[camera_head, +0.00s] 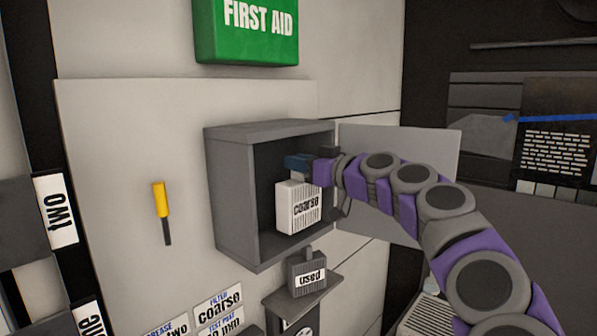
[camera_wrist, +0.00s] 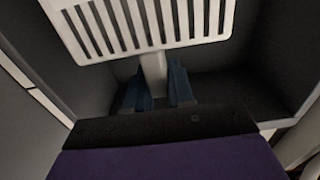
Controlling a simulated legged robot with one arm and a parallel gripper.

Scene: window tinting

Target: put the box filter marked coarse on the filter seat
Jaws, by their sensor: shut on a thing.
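The white ribbed box filter marked coarse (camera_head: 297,210) is upright in the mouth of an open grey housing (camera_head: 228,205). My gripper (camera_head: 297,162) has its blue fingers shut on the filter's top grip. In the wrist view, the fingers (camera_wrist: 158,86) close on a pale stem of the slotted white filter (camera_wrist: 150,28). The housing's dark walls surround the filter there. I cannot make out the filter seat, or whether the filter touches the housing floor.
A grey filter marked used (camera_head: 307,276) stands on a small shelf (camera_head: 325,287) below the housing. A pale door panel (camera_head: 440,150) stands open at the right, behind my arm. A yellow-handled tool (camera_head: 161,205) hangs left. A green first aid box (camera_head: 246,35) is above.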

